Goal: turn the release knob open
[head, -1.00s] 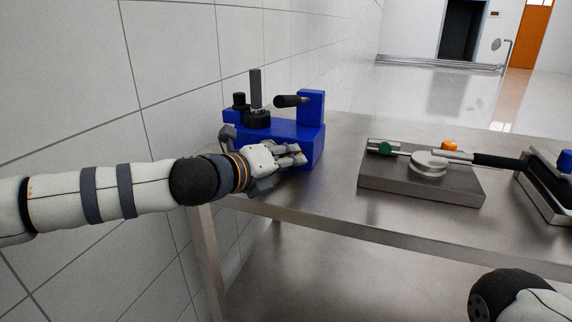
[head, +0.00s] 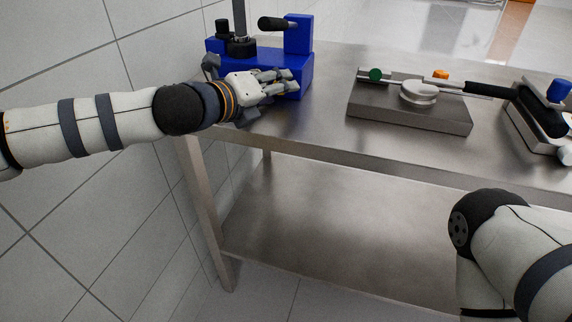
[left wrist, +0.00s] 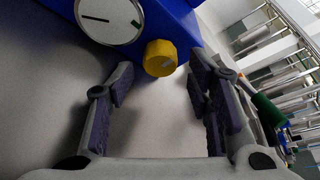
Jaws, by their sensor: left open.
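The blue device (head: 300,75) stands at the left end of the steel table, near the tiled wall. In the left wrist view, a yellow knob (left wrist: 160,57), which looks like the release knob, sits on its blue face (left wrist: 180,22), beside a round white gauge (left wrist: 108,18). My left gripper (head: 283,83) is in front of the device's near side and hides the knob in the head view. In the left wrist view, my left gripper (left wrist: 161,84) is open, with one finger on each side below the knob, and holds nothing. My right gripper is not in view.
A grey block with a round metal disc (head: 418,92) and a black-handled bar (head: 490,89) lies to the right on the table. A dark tray (head: 530,130) with a blue part is at the right edge. Bare table (head: 325,105) lies between the blue device and the block.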

